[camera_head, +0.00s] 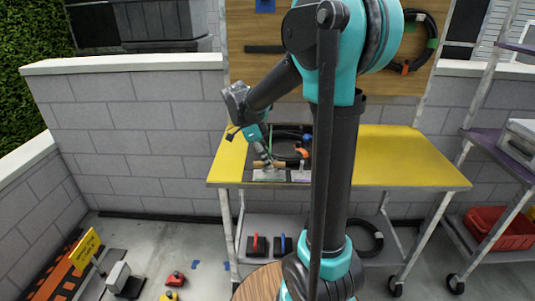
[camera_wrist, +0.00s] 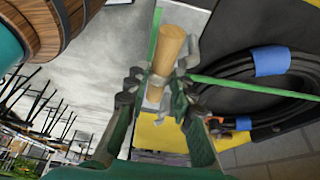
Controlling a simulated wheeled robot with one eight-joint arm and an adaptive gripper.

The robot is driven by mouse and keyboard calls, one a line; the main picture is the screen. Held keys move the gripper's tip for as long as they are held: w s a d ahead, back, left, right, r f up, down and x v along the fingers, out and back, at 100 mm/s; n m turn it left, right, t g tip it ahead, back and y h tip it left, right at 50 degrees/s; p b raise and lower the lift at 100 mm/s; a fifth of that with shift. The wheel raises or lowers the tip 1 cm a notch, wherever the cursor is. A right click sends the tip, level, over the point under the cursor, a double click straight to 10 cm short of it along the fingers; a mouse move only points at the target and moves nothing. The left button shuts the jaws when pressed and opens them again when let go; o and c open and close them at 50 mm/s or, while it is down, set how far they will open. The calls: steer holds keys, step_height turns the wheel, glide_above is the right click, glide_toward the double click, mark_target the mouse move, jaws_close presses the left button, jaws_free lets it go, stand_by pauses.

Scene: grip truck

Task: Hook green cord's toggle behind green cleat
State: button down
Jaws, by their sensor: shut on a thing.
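The toggle (camera_wrist: 170,48) is a tan wooden cylinder. My gripper (camera_wrist: 157,88) is shut on it, with a finger on each side, and the toggle sticks out past the fingertips. The green cord (camera_wrist: 250,87) runs taut from the toggle to the right in the wrist view. A grey metal hook-like piece (camera_wrist: 191,52), possibly the cleat, shows close beside the toggle; I cannot tell whether they touch. A green stripe (camera_wrist: 154,35) lies along the pale plate there. In the head view, my gripper (camera_head: 265,157) is low at the yellow table's front edge, by the toggle (camera_head: 262,164).
The yellow table (camera_head: 400,160) is bare on its right side. A coiled black hose with a blue band (camera_wrist: 270,62) lies near the gripper. Two small plates (camera_head: 269,175) (camera_head: 301,176) sit at the table's front edge. A wooden barrel (camera_wrist: 50,22) is close by in the wrist view.

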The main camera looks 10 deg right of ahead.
steer(key=shift+w+f, duration=0.15)
steer(key=shift+f, duration=0.75)
steer(key=c, duration=1.2)
jaws_free()
steer(key=shift+a, duration=0.1)
steer(key=v, duration=1.2)
